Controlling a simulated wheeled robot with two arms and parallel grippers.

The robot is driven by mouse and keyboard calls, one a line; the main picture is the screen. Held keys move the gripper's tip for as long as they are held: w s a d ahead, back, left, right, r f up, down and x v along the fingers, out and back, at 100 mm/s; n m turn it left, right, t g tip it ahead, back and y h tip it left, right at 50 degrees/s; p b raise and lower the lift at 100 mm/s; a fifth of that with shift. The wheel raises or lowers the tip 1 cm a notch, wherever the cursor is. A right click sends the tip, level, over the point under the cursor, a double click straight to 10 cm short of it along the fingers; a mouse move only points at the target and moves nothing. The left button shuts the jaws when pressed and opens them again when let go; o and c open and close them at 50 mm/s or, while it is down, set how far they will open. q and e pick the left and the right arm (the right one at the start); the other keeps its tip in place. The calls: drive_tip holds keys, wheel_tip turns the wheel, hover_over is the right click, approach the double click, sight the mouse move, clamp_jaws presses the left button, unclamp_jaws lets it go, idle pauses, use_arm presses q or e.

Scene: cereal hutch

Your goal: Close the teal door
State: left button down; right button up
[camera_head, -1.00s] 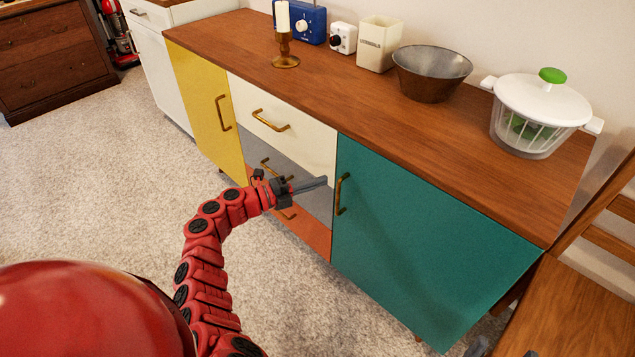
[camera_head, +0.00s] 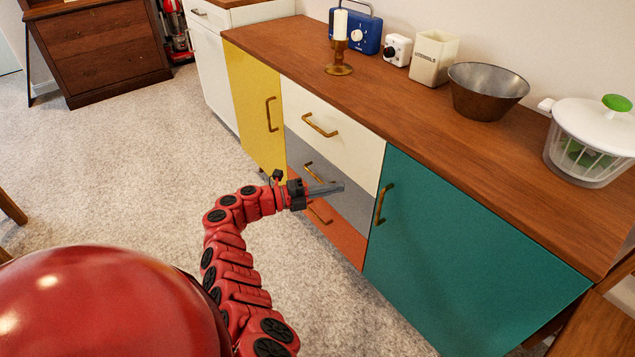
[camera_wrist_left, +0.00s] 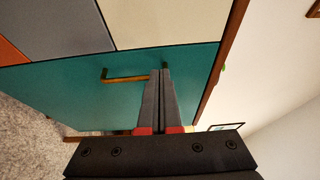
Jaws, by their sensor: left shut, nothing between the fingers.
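The teal door (camera_head: 465,255) is at the right end of the hutch front. It looks flush with the neighbouring drawer fronts, and its brass handle (camera_head: 381,204) is near its left edge. My left gripper (camera_head: 340,187) is shut and empty, in front of the grey drawer (camera_head: 352,200), left of the teal door's handle. In the left wrist view the shut fingers (camera_wrist_left: 161,72) overlap the teal door (camera_wrist_left: 60,90), with their tips beside one end of its brass handle (camera_wrist_left: 125,79). Whether they touch is unclear. My right gripper is not in view.
The hutch's wooden top (camera_head: 440,130) bears a candle holder (camera_head: 340,58), blue radio (camera_head: 362,32), metal bowl (camera_head: 488,90) and salad spinner (camera_head: 590,145). The yellow door (camera_head: 250,105) and white drawer (camera_head: 330,120) look closed. Carpet (camera_head: 130,180) is open at left.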

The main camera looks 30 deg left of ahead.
use_arm(q)
drive_tip(key=shift+w+a+b, duration=0.15)
drive_tip(key=shift+a+b, duration=0.45)
drive_tip(key=shift+a, duration=0.7)
drive_tip(key=shift+w+a+b, duration=0.15)
drive_tip(key=shift+a+b, duration=0.4)
drive_tip(key=shift+a, duration=0.75)
